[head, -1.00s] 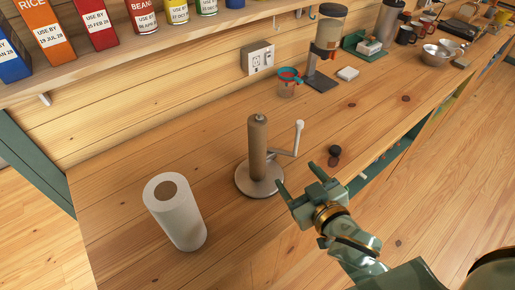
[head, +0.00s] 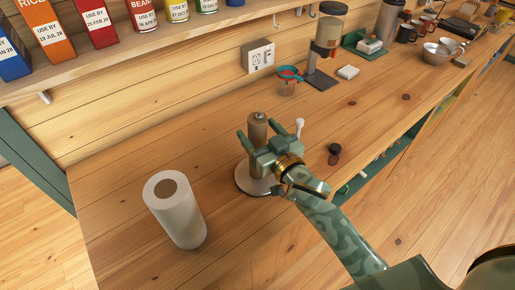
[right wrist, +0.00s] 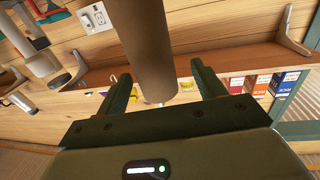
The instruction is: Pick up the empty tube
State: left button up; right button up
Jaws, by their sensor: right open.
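The empty tube (head: 257,122) is a brown cardboard cylinder standing upright on a holder with a round metal base (head: 246,184) and a pale side arm (head: 299,126). My right gripper (head: 259,131) is at the tube, with one finger on each side of it. It is open. In the right wrist view the tube (right wrist: 150,45) comes down between the two green fingers, with a gap visible on each side. The gripper hides the tube's lower part in the head view. My left gripper is not in view.
A white paper roll (head: 180,218) stands on the counter at left.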

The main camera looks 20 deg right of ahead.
jog(key=x, duration=0.4)
jog(key=shift+w+d+f, duration=0.1)
jog(key=shift+w+d, duration=0.1)
jog(key=shift+w, duration=0.05)
jog(key=shift+s, duration=0.1)
jog(key=c, duration=1.3)
notch_tip(320, 180, up, 28)
jog(key=p, duration=0.9)
send_over(254, 122)
jog(key=shift+s, duration=0.2)
